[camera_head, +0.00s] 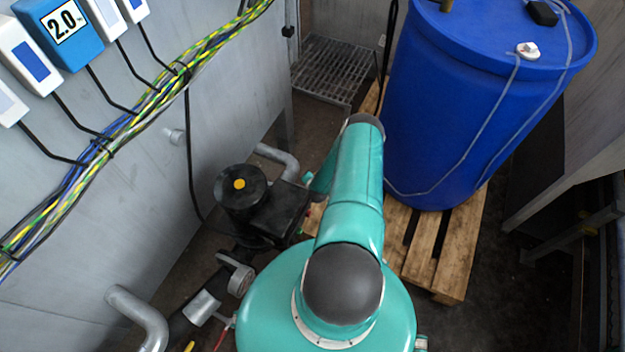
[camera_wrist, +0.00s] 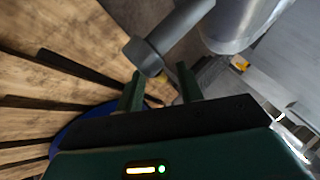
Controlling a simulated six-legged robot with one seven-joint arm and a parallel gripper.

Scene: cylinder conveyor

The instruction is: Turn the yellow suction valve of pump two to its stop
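My gripper (camera_wrist: 160,80) shows in the wrist view with its two green fingers apart. A small yellowish patch (camera_wrist: 178,101) shows between the fingers, and I cannot tell whether it is the valve handle or whether they touch it. A small yellow part (camera_wrist: 240,63) sits to the right by the metal pipe; I cannot tell if it is the valve. In the head view, a dark pump motor (camera_head: 240,205) with a yellow dot stands left of my arm. My arm hides most of the gripper there. A yellow piece (camera_head: 190,346) shows at the bottom edge, beside a red handle (camera_head: 222,335).
A blue drum (camera_head: 480,110) stands on a wooden pallet (camera_head: 425,245) to the right. A grey pipe (camera_wrist: 170,35) passes just beyond my fingers. Cables (camera_head: 150,100) run along the grey wall.

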